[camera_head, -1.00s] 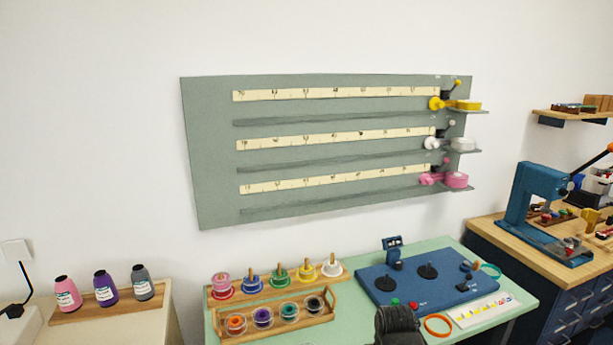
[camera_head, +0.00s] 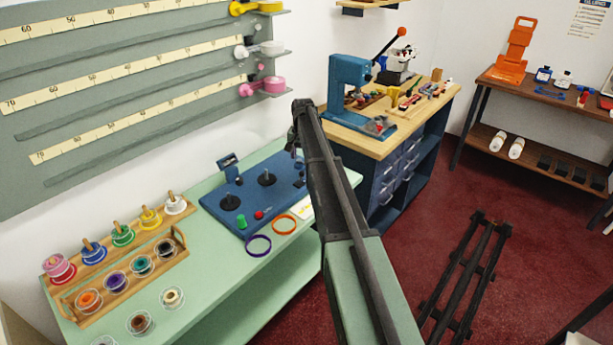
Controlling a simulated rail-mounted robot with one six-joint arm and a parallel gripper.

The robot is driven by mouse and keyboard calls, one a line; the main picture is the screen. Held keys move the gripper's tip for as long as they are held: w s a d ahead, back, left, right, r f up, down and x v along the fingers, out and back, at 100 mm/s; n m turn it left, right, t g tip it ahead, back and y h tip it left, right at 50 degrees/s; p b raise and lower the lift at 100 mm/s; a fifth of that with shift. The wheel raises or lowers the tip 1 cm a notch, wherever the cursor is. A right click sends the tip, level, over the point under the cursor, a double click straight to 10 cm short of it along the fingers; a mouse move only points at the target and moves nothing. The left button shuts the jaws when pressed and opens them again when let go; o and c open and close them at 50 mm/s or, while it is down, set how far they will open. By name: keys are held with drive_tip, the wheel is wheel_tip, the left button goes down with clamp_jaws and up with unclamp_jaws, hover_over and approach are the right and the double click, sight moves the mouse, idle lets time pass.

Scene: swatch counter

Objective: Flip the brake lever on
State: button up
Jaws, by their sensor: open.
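The blue winding board (camera_head: 250,190) lies on the green counter, left of my arm. It carries two black spindles, a green button (camera_head: 241,221) and a red knob (camera_head: 259,215). Small dark parts stand at its right end, close to my arm; I cannot tell which of them is the brake lever, and my arm may hide some of it. My dark arm rises from the bottom and ends above the board's right end. I cannot make out gripper jaws.
A purple ring (camera_head: 258,246) and an orange ring (camera_head: 285,225) lie in front of the board. Racks of spools (camera_head: 118,275) stand on the counter's left. A wooden bench (camera_head: 440,100) with a blue press (camera_head: 350,82) stands beyond. A black rail (camera_head: 465,275) lies on the red floor.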

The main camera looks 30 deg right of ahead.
sight(302, 174)
wheel_tip(302, 174, down, 11)
drive_tip(key=b, duration=1)
drive_tip(key=shift+w+a, duration=0.1)
drive_tip(key=shift+w, duration=0.05)
drive_tip(key=shift+r, duration=0.1)
